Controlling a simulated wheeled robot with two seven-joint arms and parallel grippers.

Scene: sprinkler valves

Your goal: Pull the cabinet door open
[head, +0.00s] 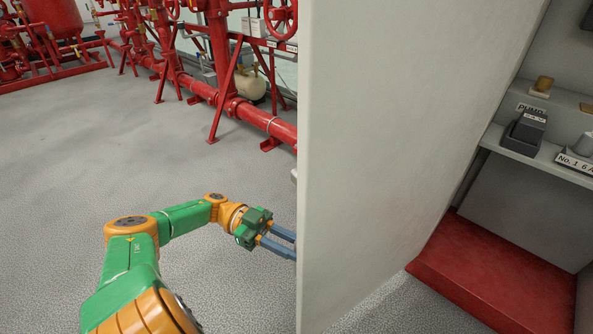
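The cabinet door (400,130) is a large light grey panel in the middle of the head view. It stands swung open, with its inner face towards me and the cabinet interior (520,215) showing to its right. A small pale piece (294,175) sticks out past the door's left edge; I cannot tell whether it is the handle. My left gripper (287,243) is just left of that edge, below the pale piece. Its two blue-grey fingers point right and are apart, with their tips hidden behind the door. I cannot see whether they touch it. My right gripper is not in view.
Inside the cabinet, a shelf holds a dark grey device (526,130) and labelled parts above a red base (495,270). Red pipes and valves (225,100) stand along the back wall. The grey floor (110,150) on the left is clear.

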